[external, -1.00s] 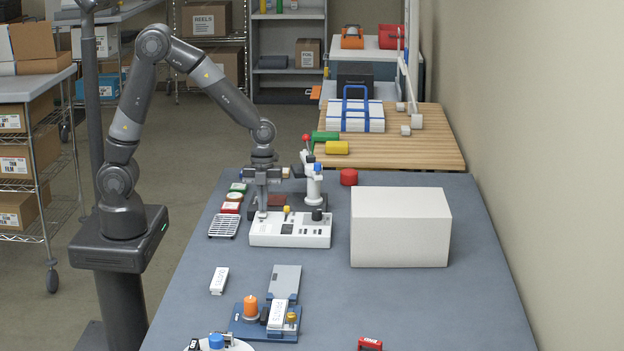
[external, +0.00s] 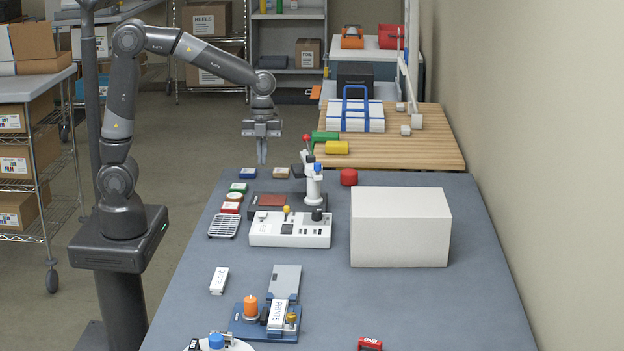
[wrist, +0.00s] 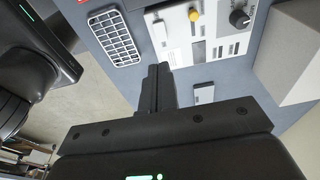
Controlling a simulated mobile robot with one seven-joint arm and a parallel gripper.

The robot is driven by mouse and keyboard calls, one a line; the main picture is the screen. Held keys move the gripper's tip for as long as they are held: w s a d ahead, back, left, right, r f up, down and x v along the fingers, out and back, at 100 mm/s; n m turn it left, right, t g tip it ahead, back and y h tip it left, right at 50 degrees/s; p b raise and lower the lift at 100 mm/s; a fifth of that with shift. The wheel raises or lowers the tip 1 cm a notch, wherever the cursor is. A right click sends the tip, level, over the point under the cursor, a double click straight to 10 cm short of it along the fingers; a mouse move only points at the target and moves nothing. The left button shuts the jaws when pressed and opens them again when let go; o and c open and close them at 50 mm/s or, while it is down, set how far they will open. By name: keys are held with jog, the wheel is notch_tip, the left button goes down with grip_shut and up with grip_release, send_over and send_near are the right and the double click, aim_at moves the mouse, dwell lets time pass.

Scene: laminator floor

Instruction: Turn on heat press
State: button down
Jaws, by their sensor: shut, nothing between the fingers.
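The heat press stands on the blue-grey table. Its white control box (external: 290,230) has a yellow knob (external: 287,210), a black dial (external: 317,214) and small switches. Behind the box are a dark base with a reddish plate (external: 272,199) and a white post with a red-tipped lever (external: 306,138). In the wrist view my shut fingers (wrist: 157,72) show below the control box (wrist: 205,35), with the yellow knob and black dial visible. Switch positions are too small to tell.
A large white box (external: 400,228) stands right of the press. A white grille (external: 224,226) and several coloured pads lie to its left. A white block (external: 219,281) and a blue fixture (external: 265,322) are in front.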

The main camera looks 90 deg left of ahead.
aim_at(262, 214)
jog(key=shift+d+r, duration=0.1)
jog(key=shift+d, duration=0.65)
jog(key=f, duration=0.4)
jog(key=d+f, duration=0.1)
jog(key=f, duration=0.4)
jog(key=d+f, duration=0.1)
jog(key=f, duration=0.4)
jog(key=shift+d+f, duration=0.1)
jog(key=shift+f, duration=0.05)
